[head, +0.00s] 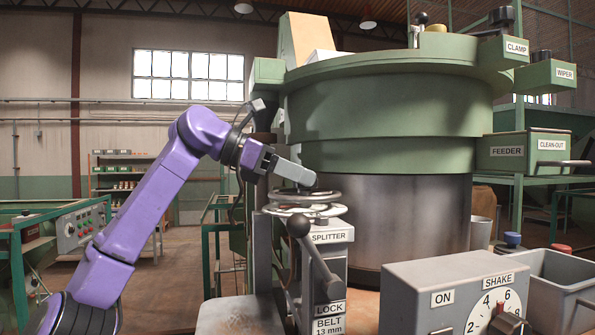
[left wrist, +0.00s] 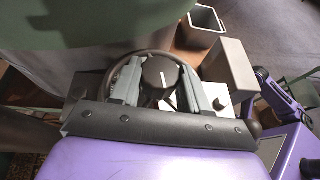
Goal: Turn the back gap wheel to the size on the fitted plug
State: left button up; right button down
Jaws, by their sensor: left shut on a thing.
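My left gripper (head: 312,182) reaches in from the left over a pale handwheel (head: 292,196) above the block labelled SPLITTER. A second pale wheel rim (head: 330,211) shows just below it. In the left wrist view my gripper's two grey fingers (left wrist: 160,85) are on either side of a dark round knob (left wrist: 157,72) with a white pointer line, closed on it. A dark ring surrounds the knob. A label (head: 329,327) low on the front reads BELT 13 mm. I cannot make out a fitted plug or a scale at the wheel. My right gripper is out of view.
A black ball-ended lever (head: 300,226) stands in front of the wheels, by the LOCK label. The big green bowl (head: 390,105) rises close behind and right. A grey box with ON and SHAKE labels (head: 440,285) is at front right, beside a grey bin (head: 560,280).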

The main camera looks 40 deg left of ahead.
pick_arm(q)
jog(key=o, duration=1.1)
jog(key=shift+c, duration=0.2)
jog(key=v, duration=1)
jog(key=shift+s+a, duration=0.15)
jog(key=shift+s, duration=0.1)
